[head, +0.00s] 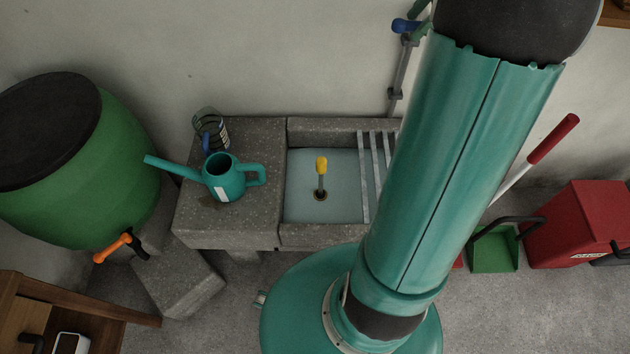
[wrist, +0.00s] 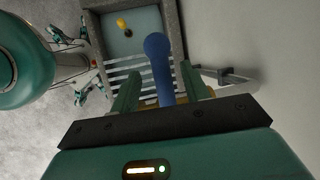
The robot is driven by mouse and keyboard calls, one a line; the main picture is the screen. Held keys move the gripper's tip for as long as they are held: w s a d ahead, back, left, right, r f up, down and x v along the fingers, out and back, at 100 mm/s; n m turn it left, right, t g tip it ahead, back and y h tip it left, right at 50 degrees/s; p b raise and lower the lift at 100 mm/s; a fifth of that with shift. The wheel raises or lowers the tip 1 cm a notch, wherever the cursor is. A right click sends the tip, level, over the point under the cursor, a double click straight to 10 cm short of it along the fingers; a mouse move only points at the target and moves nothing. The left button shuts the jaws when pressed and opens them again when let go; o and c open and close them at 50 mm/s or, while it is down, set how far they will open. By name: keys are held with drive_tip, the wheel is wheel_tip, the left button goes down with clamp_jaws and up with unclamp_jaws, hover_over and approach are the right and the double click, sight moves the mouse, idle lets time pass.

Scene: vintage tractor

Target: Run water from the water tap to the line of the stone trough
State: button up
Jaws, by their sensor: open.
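The stone trough (head: 300,235) stands against the wall, with a pale blue inside; I cannot tell its water level or make out the line. A yellow-topped plug (head: 321,166) stands upright in it. The water tap has a blue handle (head: 404,26) on a grey wall pipe (head: 398,78) at the trough's back right. In the wrist view the blue handle (wrist: 160,65) lies between the two green fingers of my gripper (wrist: 159,72), which is open. I cannot tell whether they touch it. No running water shows. My arm hides the trough's right end.
A teal watering can (head: 224,182) and a clear bottle (head: 210,130) stand on the stone ledge left of the trough. Slats (head: 376,160) cross the trough's right part. A green barrel (head: 110,190) with an orange tap stands left. A red bin (head: 580,225) and green dustpan (head: 494,250) are right.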

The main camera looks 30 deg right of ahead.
drive_tip(key=a, duration=0.1)
drive_tip(key=w+a, duration=0.1)
drive_tip(key=a, duration=0.1)
drive_tip(key=w+a, duration=0.1)
drive_tip(key=a, duration=0.1)
idle(0.7)
drive_tip(key=v, duration=1.4)
drive_tip(key=s+a+f+n+h, duration=0.15)
drive_tip(key=a+n, duration=0.35)
drive_tip(key=a, duration=0.5)
drive_tip(key=a+f+n, duration=0.2)
drive_tip(key=a+n, duration=0.3)
drive_tip(key=a, duration=0.5)
drive_tip(key=s+a+f+n+t+h, duration=0.1)
drive_tip(key=s+a+f+n, duration=0.8)
drive_tip(key=a+n, duration=0.4)
drive_tip(key=shift+s+a+f+t, duration=0.2)
drive_tip(key=shift+a+f+t, duration=0.15)
drive_tip(key=shift+f, duration=0.5)
